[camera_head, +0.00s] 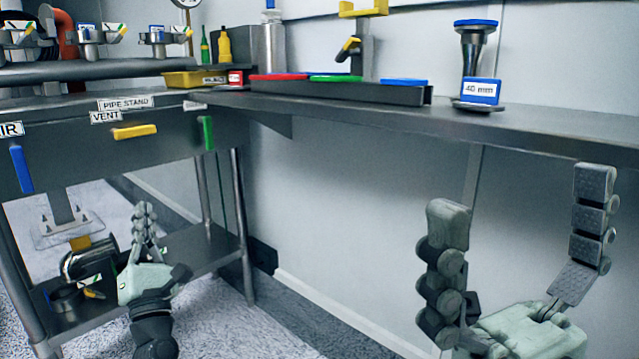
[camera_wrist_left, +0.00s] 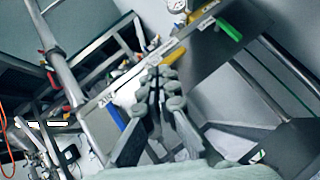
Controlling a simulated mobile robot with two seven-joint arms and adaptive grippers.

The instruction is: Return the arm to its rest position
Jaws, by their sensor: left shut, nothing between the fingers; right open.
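My left gripper (camera_head: 144,225) is at the lower left of the head view, in front of the steel bench and below its top. Its fingers point up and lie together, with nothing between them. In the left wrist view its closed fingers (camera_wrist_left: 160,90) show in the middle, with the bench behind them. My right gripper (camera_head: 522,200) is at the lower right of the head view, below the shelf edge. Its fingers are spread wide and point up, and it is empty.
A steel shelf (camera_head: 560,130) runs along the wall, bearing a dark tray (camera_head: 340,92) with coloured lids and a 40 mm stand (camera_head: 476,65). The left bench has a yellow handle (camera_head: 135,131), a green handle (camera_head: 207,133) and a blue handle (camera_head: 21,169). Metal pipe parts (camera_head: 88,262) sit on its lower shelf.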

